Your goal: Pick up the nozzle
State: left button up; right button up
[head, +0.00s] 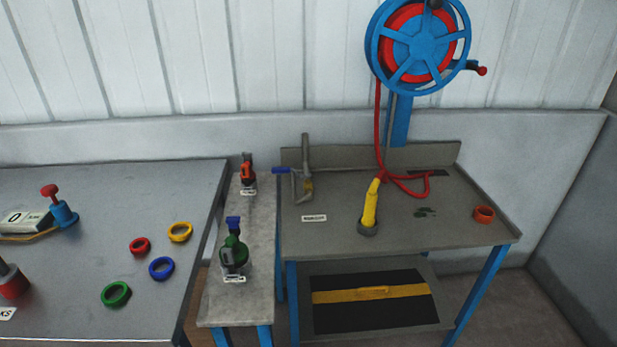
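The nozzle looks to be the yellow tapered piece (370,206) on the right workbench. The hose lies in a loop on the bench just right of the nozzle. Neither of my grippers shows in the head view.
A blue and red hose reel (418,45) hangs above the right workbench (440,235). A narrow bench (215,300) holds a green tool (234,250) and an orange tool (247,172).

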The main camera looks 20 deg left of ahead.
aim_at(368, 221)
jog(key=i+l, duration=0.2)
jog(key=l, duration=0.15)
jog(key=i+l, duration=0.45)
jog(key=l, duration=0.25)
jog(key=i+l, duration=0.2)
jog(key=l, duration=0.15)
jog(key=i+l+u, duration=0.2)
jog(key=u, duration=0.95)
